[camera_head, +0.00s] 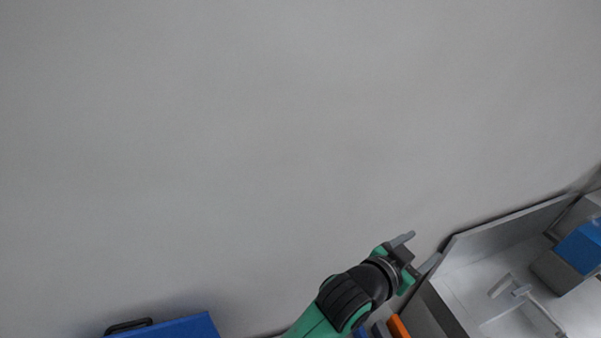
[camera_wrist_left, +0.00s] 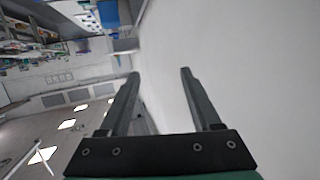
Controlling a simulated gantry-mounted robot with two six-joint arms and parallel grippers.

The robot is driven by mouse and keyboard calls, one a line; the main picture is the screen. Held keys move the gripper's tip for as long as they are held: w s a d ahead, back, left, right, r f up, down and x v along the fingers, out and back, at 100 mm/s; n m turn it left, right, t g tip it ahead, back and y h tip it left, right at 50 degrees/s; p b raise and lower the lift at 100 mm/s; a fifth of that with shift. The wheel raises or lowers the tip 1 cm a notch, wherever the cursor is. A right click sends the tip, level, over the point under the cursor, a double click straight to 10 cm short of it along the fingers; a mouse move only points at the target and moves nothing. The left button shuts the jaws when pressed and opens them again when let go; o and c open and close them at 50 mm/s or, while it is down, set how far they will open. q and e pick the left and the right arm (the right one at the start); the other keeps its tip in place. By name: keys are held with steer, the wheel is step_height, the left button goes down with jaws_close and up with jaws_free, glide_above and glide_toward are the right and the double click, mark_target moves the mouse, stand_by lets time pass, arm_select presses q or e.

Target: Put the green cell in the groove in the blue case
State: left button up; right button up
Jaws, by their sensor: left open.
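My left gripper (camera_head: 420,250) is at the lower right of the head view, raised in front of the grey wall. Its two fingers are apart with nothing between them, as the left wrist view (camera_wrist_left: 160,74) also shows. A blue case-like object (camera_head: 175,329) with a black handle (camera_head: 128,326) is cut off by the bottom edge of the head view. Its groove cannot be seen. I see no green cell in either view. My right gripper is not in view.
A grey-walled bay (camera_head: 500,234) with a white interior is to the right of my left gripper. A blue block (camera_head: 581,247) stands at its right. An orange item (camera_head: 398,327) is below the gripper. The grey wall (camera_head: 220,130) is bare.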

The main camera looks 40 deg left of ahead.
arm_select(q)
steer(key=s+a+r+n+t, duration=0.1)
steer(key=s+a+r+t, duration=0.15)
steer(key=r, duration=0.75)
steer(key=s+a+r+t, duration=0.2)
steer(key=a+r+t, duration=0.1)
steer(key=r, duration=0.7)
steer(key=s+a+r+t, duration=0.3)
steer(key=s+r, duration=0.6)
steer(key=s+a+r+n+t+y, duration=0.1)
steer(key=s+a+r+t, duration=0.2)
steer(key=s+r, duration=0.6)
steer(key=shift+a+r+n+t, duration=0.3)
steer(key=shift+a+t, duration=0.05)
steer(key=shift+t, duration=0.4)
